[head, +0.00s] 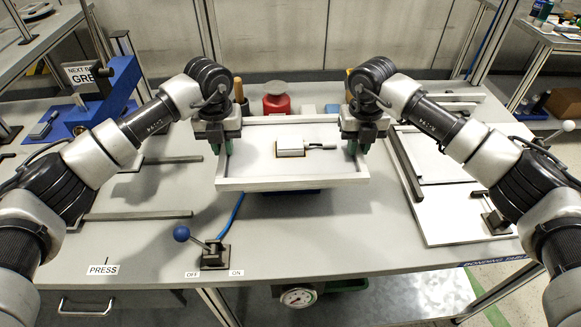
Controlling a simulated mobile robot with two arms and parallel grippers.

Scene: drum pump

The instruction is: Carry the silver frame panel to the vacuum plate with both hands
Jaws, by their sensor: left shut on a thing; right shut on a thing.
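The silver frame panel (290,183) is at the middle of the bonding table, a light rectangular frame with a white sheet inside. My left gripper (227,146) is shut on its left side, and my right gripper (362,143) is shut on its right side. The panel looks roughly level. A dark block (290,192), likely the vacuum plate, shows only as a thin edge under the panel's front; the panel hides the rest. I cannot tell whether the panel touches it. A small pale part with a dark lead (291,148) lies within the frame.
A blue-knobbed lever (182,233) stands between OFF and ON labels, with a blue hose (237,208) running under the panel. A red container (277,103) stands behind. A blue press (105,95) is left; a white panel (450,205) lies right. The front table strip is mostly clear.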

